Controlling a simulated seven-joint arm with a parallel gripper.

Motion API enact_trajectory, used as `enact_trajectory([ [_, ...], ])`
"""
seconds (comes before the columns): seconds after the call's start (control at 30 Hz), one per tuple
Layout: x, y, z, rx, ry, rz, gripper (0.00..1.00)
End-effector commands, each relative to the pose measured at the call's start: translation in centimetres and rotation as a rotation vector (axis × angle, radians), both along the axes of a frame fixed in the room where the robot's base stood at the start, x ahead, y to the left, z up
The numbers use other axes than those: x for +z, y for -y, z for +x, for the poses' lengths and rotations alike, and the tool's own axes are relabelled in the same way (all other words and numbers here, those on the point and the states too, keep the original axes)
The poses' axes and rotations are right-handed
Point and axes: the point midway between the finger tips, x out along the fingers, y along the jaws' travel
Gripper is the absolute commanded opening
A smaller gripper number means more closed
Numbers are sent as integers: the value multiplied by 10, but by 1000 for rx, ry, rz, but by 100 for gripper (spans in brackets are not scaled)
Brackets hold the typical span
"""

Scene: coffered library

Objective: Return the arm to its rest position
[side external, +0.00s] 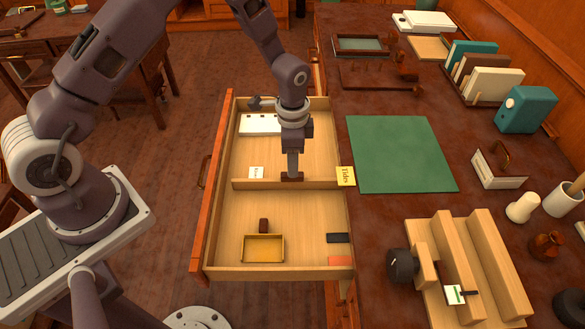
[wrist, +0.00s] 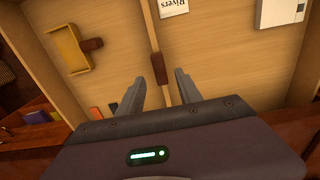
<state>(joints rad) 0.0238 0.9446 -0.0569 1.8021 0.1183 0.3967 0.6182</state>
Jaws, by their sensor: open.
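My gripper (side external: 291,172) points down over the open wooden drawer (side external: 227,258), at its cross divider (side external: 325,185). In the wrist view my gripper (wrist: 158,88) has its two fingers spread apart, with nothing held between them. A small dark brown block (wrist: 159,69) sits at the divider just beyond the fingertips; it also shows under my gripper in the side view (side external: 291,177). I cannot tell whether the fingers touch it. My arm reaches over the drawer from the upper left.
A yellow tray (side external: 263,248) and another brown block (side external: 263,225) lie in the near compartment. The desk (side external: 385,220) with a green mat (side external: 402,153) is right; open floor (side external: 185,150) is left.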

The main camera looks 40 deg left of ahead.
Motion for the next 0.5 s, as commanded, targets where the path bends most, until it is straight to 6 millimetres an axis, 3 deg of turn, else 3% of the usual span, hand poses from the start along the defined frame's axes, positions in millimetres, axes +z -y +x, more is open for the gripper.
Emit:
enact_trajectory([
  [0.13, 23, 0, 0, 0, 1, 0, 42],
  [0.5, 34, -1, 0, 6, 6, 1, 42],
])
